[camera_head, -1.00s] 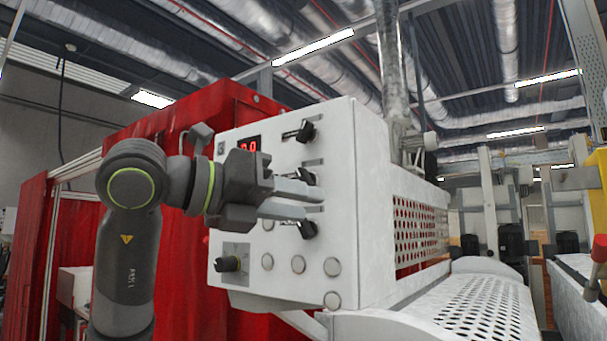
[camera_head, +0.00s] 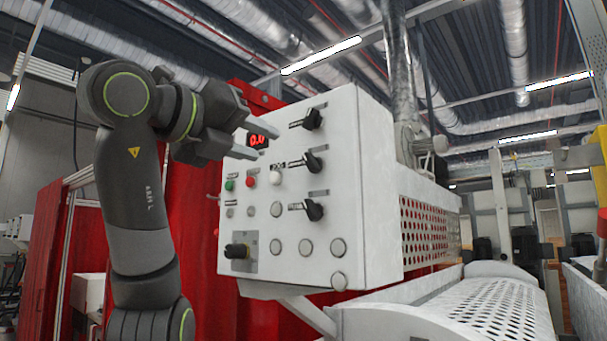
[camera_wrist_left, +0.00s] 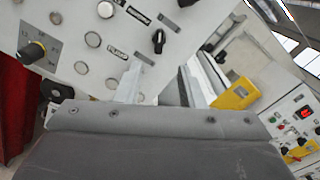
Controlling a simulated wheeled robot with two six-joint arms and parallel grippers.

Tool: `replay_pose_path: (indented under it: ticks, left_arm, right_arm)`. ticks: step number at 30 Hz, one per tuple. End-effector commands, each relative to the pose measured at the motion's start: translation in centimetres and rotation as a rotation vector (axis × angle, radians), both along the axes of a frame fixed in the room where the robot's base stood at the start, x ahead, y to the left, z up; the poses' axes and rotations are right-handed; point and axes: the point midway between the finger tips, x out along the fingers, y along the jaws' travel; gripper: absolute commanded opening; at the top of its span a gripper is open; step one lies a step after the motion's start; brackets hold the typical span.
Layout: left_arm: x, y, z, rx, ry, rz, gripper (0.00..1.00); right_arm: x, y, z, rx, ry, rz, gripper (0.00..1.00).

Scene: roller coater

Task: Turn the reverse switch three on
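A white control panel (camera_head: 345,245) carries a column of three black rotary switches: the top one (camera_head: 313,118), the middle one (camera_head: 313,162) and the bottom one (camera_head: 314,209). Their labels are too small to read, so I cannot tell which is reverse switch three. My left gripper (camera_head: 262,141) is in front of the panel's upper left part, left of the column, its two fingers apart and empty. In the left wrist view the open fingers (camera_wrist_left: 165,88) point at the panel, and one black switch (camera_wrist_left: 158,40) shows beyond them, untouched. My right gripper is not in view.
The panel also has a red display (camera_head: 258,140), small coloured buttons, round grey buttons (camera_head: 305,246) and a black knob on a grey plate (camera_head: 236,251). A perforated guard (camera_head: 430,235) is at the right. A red curtain (camera_head: 190,225) hangs behind.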

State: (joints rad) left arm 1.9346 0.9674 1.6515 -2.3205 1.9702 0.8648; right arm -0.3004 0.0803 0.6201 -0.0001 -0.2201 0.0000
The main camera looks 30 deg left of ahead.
Motion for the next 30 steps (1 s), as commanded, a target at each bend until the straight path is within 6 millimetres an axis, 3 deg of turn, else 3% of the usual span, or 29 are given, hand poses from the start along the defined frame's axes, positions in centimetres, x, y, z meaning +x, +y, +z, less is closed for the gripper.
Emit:
replay_pose_path:
  ticks: [9, 15, 21, 30]
  left_arm:
    - [7.1, -0.6, 0.3, 0.0, 0.006, 0.0, 0.35]
    - [10.3, -0.9, 0.3, 0.001, 0.003, -0.001, 0.35]
    - [11.8, -1.0, 0.1, 0.001, 0.001, 0.0, 0.35]
    - [11.9, -1.0, 0.0, 0.001, 0.0, 0.0, 0.35]
  right_arm:
    - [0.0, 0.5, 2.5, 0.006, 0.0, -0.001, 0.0]
    - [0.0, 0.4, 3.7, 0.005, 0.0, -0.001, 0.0]
    - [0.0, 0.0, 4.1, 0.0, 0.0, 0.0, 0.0]
    - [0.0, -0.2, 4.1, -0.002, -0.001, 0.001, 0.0]
